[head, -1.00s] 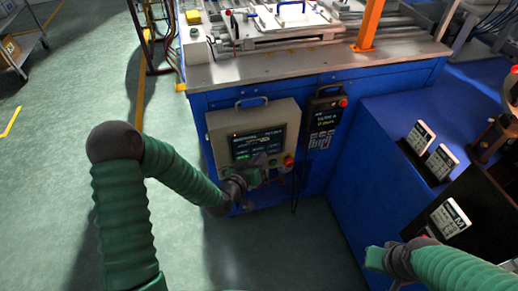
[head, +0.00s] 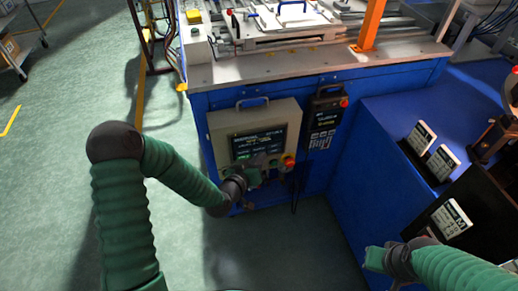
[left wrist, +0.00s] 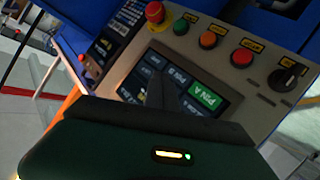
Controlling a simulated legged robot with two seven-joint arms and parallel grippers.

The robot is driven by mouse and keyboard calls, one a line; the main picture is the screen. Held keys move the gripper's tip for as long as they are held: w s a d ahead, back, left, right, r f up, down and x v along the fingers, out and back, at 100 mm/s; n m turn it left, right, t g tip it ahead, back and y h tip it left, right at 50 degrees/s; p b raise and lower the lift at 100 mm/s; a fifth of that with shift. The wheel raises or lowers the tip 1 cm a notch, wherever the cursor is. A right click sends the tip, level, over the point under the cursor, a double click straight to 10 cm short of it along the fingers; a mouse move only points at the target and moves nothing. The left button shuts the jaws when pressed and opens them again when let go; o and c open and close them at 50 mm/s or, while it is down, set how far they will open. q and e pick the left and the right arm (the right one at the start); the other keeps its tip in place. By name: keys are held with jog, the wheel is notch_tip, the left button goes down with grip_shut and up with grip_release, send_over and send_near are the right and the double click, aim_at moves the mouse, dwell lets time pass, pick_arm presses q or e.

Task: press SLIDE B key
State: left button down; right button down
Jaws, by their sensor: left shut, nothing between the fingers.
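The beige control panel (head: 222,128) is mounted on the front of the blue machine, with a dark touchscreen (head: 262,142). My left gripper (head: 262,168) is shut and empty, in front of the screen's lower part. In the left wrist view, the shut fingers (left wrist: 178,88) overlap the screen (left wrist: 133,92) and hide part of it. A green key labelled PIN A (left wrist: 206,96) shows beside the fingers. Darker keys lie beside it; their labels are hard to read, so I cannot pick out SLIDE B surely. I cannot tell whether the fingers touch the screen. My right gripper (head: 376,258) is low at right, away from the panel.
A red emergency stop (left wrist: 155,13) and several round buttons line the panel's edge, with a black rotary knob (left wrist: 287,77) at the end. A dark pendant (head: 325,115) hangs beside the panel. Several white labelled devices (head: 442,162) stand at right.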

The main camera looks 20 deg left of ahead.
pick_arm(q)
jog(key=shift+w+r, duration=0.1)
dwell(0.7)
jog(key=shift+w+a, duration=0.2)
